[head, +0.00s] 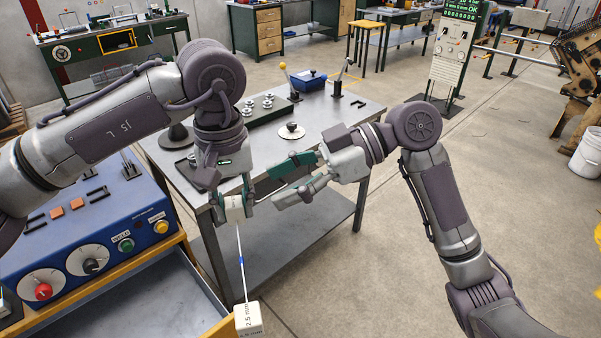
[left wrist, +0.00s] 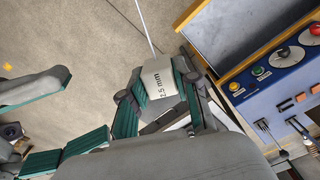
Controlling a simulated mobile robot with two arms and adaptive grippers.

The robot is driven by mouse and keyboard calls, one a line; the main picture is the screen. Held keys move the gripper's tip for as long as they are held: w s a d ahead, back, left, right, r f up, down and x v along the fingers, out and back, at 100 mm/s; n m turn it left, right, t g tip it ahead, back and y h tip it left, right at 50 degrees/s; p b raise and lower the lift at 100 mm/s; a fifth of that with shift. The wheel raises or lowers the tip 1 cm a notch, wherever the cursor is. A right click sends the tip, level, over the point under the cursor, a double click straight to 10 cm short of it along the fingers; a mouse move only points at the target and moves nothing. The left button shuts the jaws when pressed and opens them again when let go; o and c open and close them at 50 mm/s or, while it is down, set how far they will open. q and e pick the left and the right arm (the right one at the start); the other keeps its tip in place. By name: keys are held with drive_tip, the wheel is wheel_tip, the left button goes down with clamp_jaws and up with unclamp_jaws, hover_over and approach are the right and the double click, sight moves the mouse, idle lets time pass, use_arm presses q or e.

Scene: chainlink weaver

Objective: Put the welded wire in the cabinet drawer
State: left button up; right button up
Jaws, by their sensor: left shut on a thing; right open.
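The welded wire (head: 239,250) is a thin pale strand with a blue section and a white block at each end. My left gripper (head: 236,208) is shut on its upper block, also seen in the left wrist view (left wrist: 159,84) with "2.5 mm" on it. The wire hangs down to the lower block (head: 248,320), near the drawer's front corner. The cabinet drawer (head: 150,305) stands open at lower left, its visible floor bare; the left wrist view shows it too (left wrist: 235,30). My right gripper (head: 273,191) is open and empty, right of the left gripper.
A blue welder (head: 95,235) with knobs and buttons sits above the drawer. A metal table (head: 345,118) behind the grippers holds a tray of small round parts, a blue box (head: 308,80) and levers. Concrete floor (head: 390,280) is clear at right of the drawer.

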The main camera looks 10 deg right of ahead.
sight(241, 201)
drive_tip(key=x, duration=0.9)
drive_tip(key=shift+f, duration=0.1)
clamp_jaws()
use_arm(q)
drive_tip(key=o, duration=1.1)
